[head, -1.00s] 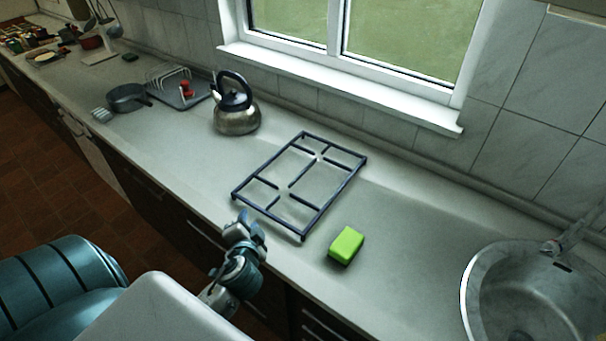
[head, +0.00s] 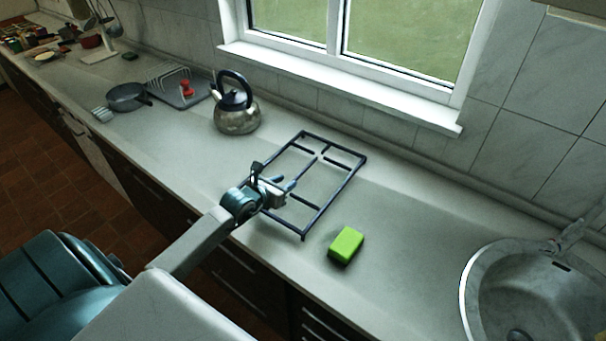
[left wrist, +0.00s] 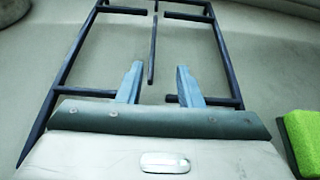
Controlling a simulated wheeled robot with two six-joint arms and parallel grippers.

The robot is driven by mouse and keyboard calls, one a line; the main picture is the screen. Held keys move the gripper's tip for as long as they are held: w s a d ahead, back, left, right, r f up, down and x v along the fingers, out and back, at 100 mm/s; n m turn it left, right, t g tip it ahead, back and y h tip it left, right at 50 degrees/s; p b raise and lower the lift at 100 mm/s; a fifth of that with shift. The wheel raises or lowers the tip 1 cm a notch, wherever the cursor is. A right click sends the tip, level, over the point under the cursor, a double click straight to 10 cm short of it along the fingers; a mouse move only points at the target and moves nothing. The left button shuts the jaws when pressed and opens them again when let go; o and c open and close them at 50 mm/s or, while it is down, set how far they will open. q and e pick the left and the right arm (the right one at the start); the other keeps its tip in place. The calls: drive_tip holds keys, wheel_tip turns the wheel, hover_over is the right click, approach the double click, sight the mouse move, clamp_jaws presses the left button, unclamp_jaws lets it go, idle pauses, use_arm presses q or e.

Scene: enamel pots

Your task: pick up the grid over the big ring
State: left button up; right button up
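The grid (head: 336,197) is a dark blue rectangular frame with inner bars, lying flat on the counter. It also shows in the left wrist view (left wrist: 76,57). My left gripper (head: 279,179) is over the near left part of the grid and hides some of its bars. In the left wrist view its two fingers (left wrist: 157,70) are apart, with the end of a central inner bar showing between and beyond them. Nothing is held. I cannot tell the exact height above the grid. No big ring is visible. My right gripper is out of view.
A green sponge (head: 346,245) lies right of the grid, near the counter's front edge. A kettle (head: 236,119) stands behind and left of the grid. A sink (head: 480,290) is at the right. A pan (head: 126,98) and a rack are farther left. The counter behind the sponge is clear.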

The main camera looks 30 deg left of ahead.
use_arm(q)
approach(305, 169)
drive_tip(key=shift+w+d+f, duration=0.2)
drive_tip(key=shift+w+f, duration=0.1)
drive_tip(key=shift+w, duration=0.15)
drive_tip(key=shift+w+d+f, duration=0.2)
drive_tip(key=shift+w+f, duration=0.1)
drive_tip(key=shift+w, duration=0.2)
drive_tip(key=shift+w+a+f+p, duration=0.1)
drive_tip(key=shift+w+a+p, duration=0.05)
drive_tip(key=shift+w+p, duration=0.35)
drive_tip(key=x, duration=0.4)
drive_tip(key=shift+w+a, duration=0.2)
drive_tip(key=shift+s, duration=0.15)
drive_tip(key=shift+c, duration=1.1)
clamp_jaws()
